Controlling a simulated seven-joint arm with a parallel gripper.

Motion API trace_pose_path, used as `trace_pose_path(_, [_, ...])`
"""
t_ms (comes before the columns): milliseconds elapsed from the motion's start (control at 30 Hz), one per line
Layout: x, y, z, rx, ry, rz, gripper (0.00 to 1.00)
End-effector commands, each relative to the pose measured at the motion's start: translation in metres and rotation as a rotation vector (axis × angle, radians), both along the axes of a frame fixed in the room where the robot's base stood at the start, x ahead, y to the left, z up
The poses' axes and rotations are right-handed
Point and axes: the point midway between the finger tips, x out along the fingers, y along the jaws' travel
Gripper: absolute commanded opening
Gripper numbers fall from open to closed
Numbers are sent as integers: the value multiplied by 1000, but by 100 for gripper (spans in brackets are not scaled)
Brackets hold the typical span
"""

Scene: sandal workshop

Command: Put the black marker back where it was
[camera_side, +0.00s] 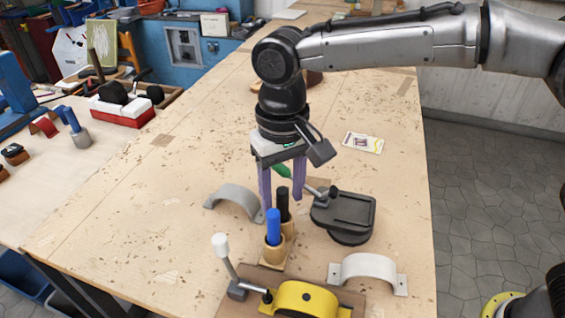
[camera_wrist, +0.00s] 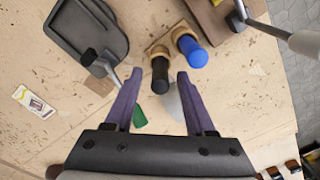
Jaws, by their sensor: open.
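The black marker (camera_side: 284,203) stands upright in a wooden two-cup holder (camera_side: 274,264), next to the blue marker (camera_side: 273,228) in the nearer cup. In the wrist view the black marker (camera_wrist: 160,76) and the blue marker (camera_wrist: 192,50) stand side by side in the holder (camera_wrist: 179,30). My gripper (camera_side: 282,200) points down over the holder, its two purple fingers open. In the wrist view the black marker's top shows between the fingertips (camera_wrist: 160,75), with a gap on each side. I cannot tell whether the fingertips reach down around it.
Grey arched bracket (camera_side: 236,198), white bracket (camera_side: 368,270) and yellow clamp block (camera_side: 305,297) surround the holder. A card (camera_side: 363,142) lies behind. The table's left middle is free.

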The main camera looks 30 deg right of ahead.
Motion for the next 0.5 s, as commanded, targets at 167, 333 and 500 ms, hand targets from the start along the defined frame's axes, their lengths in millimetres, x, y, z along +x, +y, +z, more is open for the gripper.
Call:
trace_pose_path(167, [1,1,34,4,-5,0,55])
trace_pose_path(333, [1,1,70,4,-4,0,55])
trace_pose_path(500, [1,1,96,2,-3,0,55])
